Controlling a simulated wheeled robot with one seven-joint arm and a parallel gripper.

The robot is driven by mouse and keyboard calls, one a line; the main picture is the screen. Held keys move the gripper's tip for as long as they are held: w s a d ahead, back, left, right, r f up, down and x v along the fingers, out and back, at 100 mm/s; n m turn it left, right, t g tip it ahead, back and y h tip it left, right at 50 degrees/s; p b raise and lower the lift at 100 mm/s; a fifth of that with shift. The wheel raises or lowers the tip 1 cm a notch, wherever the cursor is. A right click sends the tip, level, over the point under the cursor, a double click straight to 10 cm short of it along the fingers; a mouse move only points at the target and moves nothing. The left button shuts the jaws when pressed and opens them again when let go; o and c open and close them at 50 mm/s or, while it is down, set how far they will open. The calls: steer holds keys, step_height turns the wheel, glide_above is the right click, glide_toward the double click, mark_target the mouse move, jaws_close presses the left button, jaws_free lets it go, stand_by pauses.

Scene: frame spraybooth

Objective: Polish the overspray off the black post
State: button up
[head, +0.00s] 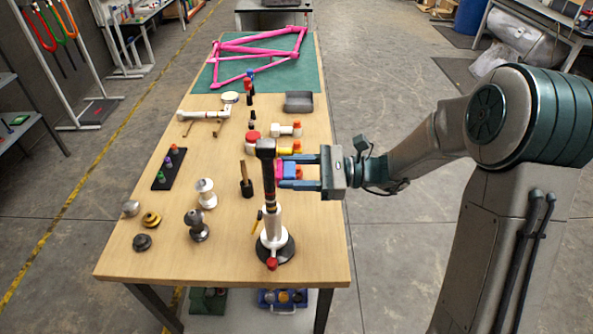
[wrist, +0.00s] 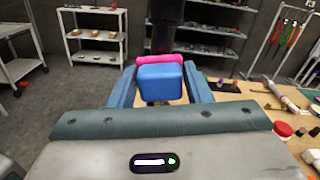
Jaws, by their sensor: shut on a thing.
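The black post (head: 268,180) stands upright in a white holder (head: 271,226) on a round black base near the table's front edge. It has a wider black top, and small pale and reddish marks show on its lower part. My gripper (head: 287,172) is shut on a blue block with a pink face (wrist: 161,82), level with the post and on its right. The pink face points at the post. In the head view they look very close; I cannot tell whether they touch. In the wrist view the post is a dark shape (wrist: 168,14) beyond the block.
A pink bicycle frame (head: 262,48) lies on a green mat at the far end. A grey tray (head: 299,102), a dark strip with coloured pieces (head: 160,181), a white spool (head: 205,195) and several knobs stand around.

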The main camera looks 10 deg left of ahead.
steer(key=shift+a, duration=0.2)
steer(key=shift+f, duration=0.1)
step_height(320, 180, down, 7)
steer(key=b, duration=0.4)
steer(key=shift+b, duration=0.3)
steer(key=shift+r+p, duration=3.1)
steer(key=shift+r, duration=0.6)
steer(key=shift+f, duration=0.1)
steer(key=shift+d, duration=0.1)
steer(key=shift+p+v, duration=0.35)
steer(key=shift+v, duration=2.6)
